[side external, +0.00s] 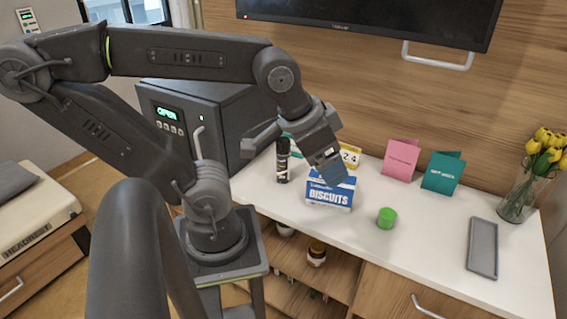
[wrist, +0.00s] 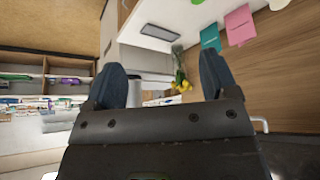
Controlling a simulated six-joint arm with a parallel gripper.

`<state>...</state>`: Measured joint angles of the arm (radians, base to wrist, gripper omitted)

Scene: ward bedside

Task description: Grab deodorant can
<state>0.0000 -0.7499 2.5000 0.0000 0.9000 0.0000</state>
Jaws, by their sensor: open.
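A slim, dark can with a light band, which looks like the deodorant can (side external: 283,160), stands upright on the white counter in the side external view, left of the blue biscuits box (side external: 330,194). My gripper (side external: 292,158) is above the counter near the can and the box, its jaws apart. How far it is from the can in depth I cannot tell. The wrist view shows both dark fingers (wrist: 164,78) spread wide with nothing held between them. I cannot make out the can in the wrist view.
A green cylinder (side external: 387,218), a grey tray (side external: 482,248), pink (side external: 401,160) and teal (side external: 443,173) cards and a vase of yellow tulips (side external: 522,190) stand to the right. A dark safe (side external: 225,115) is at left.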

